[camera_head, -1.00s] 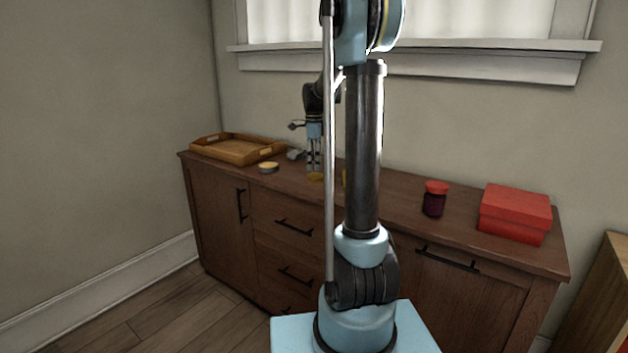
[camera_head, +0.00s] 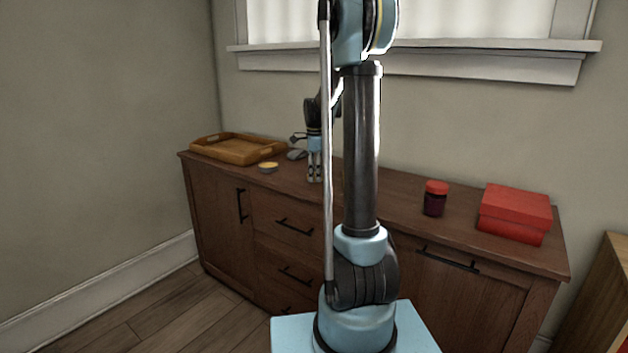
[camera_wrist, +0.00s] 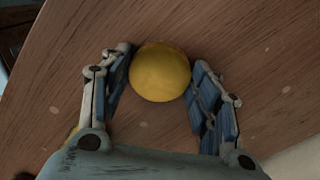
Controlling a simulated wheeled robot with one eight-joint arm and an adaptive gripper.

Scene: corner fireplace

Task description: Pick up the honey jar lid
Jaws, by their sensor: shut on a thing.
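The honey jar lid, a round yellow disc (camera_wrist: 160,72), lies between my two fingers in the wrist view. My gripper (camera_wrist: 163,82) is shut on it, with a finger against each side. In the head view my gripper (camera_head: 314,181) points straight down at the sideboard top, its fingers close together. The lid cannot be made out there. Whether it touches the wood is not clear. A bit of another yellow thing (camera_wrist: 72,133) shows at lower left in the wrist view, mostly hidden by my gripper. No honey jar is clearly visible.
The sideboard (camera_head: 400,212) also bears a wooden tray (camera_head: 237,149), a small yellow-topped tin (camera_head: 268,167), a grey object (camera_head: 297,154), a dark jar with a red lid (camera_head: 435,198) and a red box (camera_head: 515,213). My arm hides the middle of the top.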

